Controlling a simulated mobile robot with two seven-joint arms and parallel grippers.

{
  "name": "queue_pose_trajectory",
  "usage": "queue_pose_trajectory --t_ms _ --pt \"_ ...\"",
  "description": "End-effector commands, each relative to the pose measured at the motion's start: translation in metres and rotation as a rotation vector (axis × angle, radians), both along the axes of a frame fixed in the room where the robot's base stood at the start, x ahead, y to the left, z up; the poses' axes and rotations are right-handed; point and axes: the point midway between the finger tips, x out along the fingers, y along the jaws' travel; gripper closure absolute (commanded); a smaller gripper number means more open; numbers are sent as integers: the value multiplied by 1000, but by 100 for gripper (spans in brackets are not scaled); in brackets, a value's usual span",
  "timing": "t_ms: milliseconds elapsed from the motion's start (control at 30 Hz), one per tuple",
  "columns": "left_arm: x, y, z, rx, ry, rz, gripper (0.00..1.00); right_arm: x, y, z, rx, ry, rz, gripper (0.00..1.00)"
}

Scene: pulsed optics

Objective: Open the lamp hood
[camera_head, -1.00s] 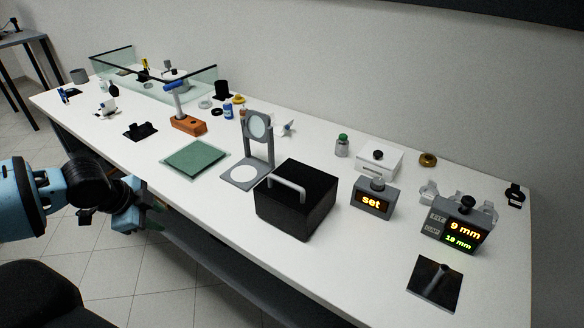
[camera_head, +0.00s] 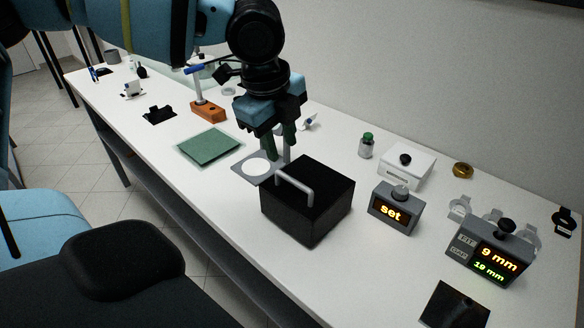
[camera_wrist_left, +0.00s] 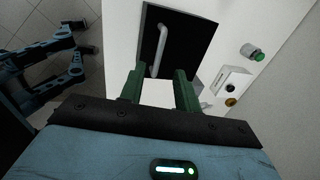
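The lamp hood looks to be the black box (camera_head: 318,212) with a pale bar handle (camera_head: 296,181) on top. It sits closed on the white bench near the front edge. My left gripper (camera_head: 279,153) is above the bench, behind and slightly left of the box, fingers pointing down. Its green fingers are apart and empty. In the left wrist view the black box (camera_wrist_left: 190,38) and its handle (camera_wrist_left: 162,42) lie ahead of the open left gripper (camera_wrist_left: 160,70), and I see no contact. My right gripper is not clearly seen in either view.
A green mat (camera_head: 209,146) lies to the left. The "set" box (camera_head: 394,208) and the "9 mm" display (camera_head: 487,256) stand to the right.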

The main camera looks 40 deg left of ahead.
Motion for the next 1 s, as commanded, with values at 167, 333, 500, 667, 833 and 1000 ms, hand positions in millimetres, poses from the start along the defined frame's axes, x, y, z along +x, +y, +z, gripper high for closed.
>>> queue_pose_trajectory --t_ms 167,333,500,667,833,1000 --pt "3 0 -18 0 4 1 67 -3 0 -3 1 7 -1 64" --pt "8 0 -45 1 5 1 67 -5 0 -6 1 12 0 64" --pt "12 -1 -65 1 2 1 67 -6 1 -7 2 15 -2 64" --pt "15 -1 -74 0 0 2 67 -6 1 -8 2 16 -2 64" --pt "15 -1 -76 0 -1 2 67 -6 1 -8 2 16 -2 64" --pt "15 -1 -76 0 -1 2 73 -5 1 -8 2 14 -2 64"
